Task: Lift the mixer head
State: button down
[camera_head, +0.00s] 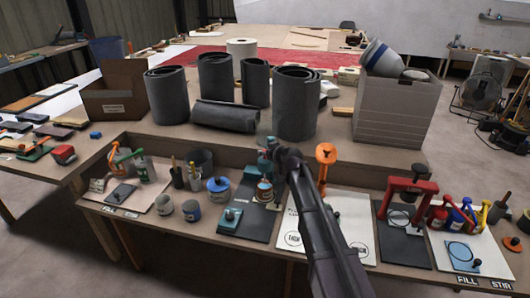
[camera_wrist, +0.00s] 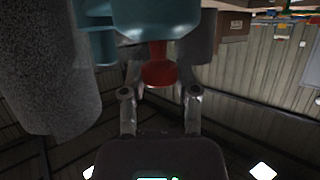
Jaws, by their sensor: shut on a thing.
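The teal mixer head (camera_head: 267,152) stands at the middle of the front bench, above a small bowl (camera_head: 264,190) on a dark mat (camera_head: 252,226). My gripper (camera_head: 277,158) is at its right side. In the wrist view the teal mixer head (camera_wrist: 155,18) fills the top, with a red knob (camera_wrist: 158,66) extending from it. My gripper (camera_wrist: 159,80) has its two fingers on either side of this knob and is shut on it. My arm hides part of the mixer's right side.
A blue-lidded pot (camera_head: 218,187) and tool cups (camera_head: 187,176) stand left of the mixer. An orange stand (camera_head: 325,160) and a red press (camera_head: 408,192) stand to the right. Dark grey rolls (camera_head: 296,105) stand behind on a raised surface.

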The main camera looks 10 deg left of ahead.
jog(key=shift+r+p, duration=2.1)
jog(key=shift+r, duration=0.35)
jog(key=shift+w, duration=0.1)
jog(key=shift+c, duration=1.8)
grip_release()
jog(key=shift+f, duration=0.15)
